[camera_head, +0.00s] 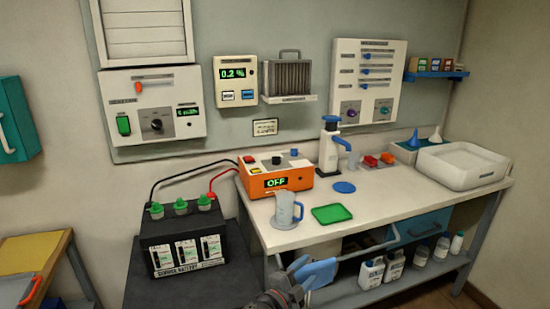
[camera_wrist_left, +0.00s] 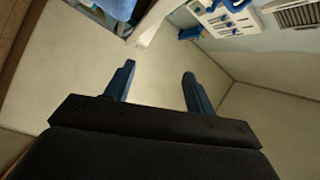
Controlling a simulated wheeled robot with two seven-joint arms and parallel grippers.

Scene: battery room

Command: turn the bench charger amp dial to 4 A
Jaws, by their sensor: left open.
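The orange bench charger (camera_head: 288,181) stands at the left end of the white bench, its green display reading OFF. Its pale top carries a red switch, a black knob (camera_head: 277,160) and a small blue knob (camera_head: 294,152); the scale markings are too small to read, so I cannot tell which is the amp dial or its setting. My left gripper (camera_head: 312,272), with blue fingers, is low at the bench's front edge, below and apart from the charger. In the left wrist view its fingers (camera_wrist_left: 158,82) are spread apart with nothing between them. My right gripper is not in view.
A black service battery (camera_head: 183,250) with green caps sits left, wired to the charger by black and red leads. A clear jug (camera_head: 286,210) and green tray (camera_head: 331,214) stand in front of the charger; a white pump bottle (camera_head: 329,150) stands right.

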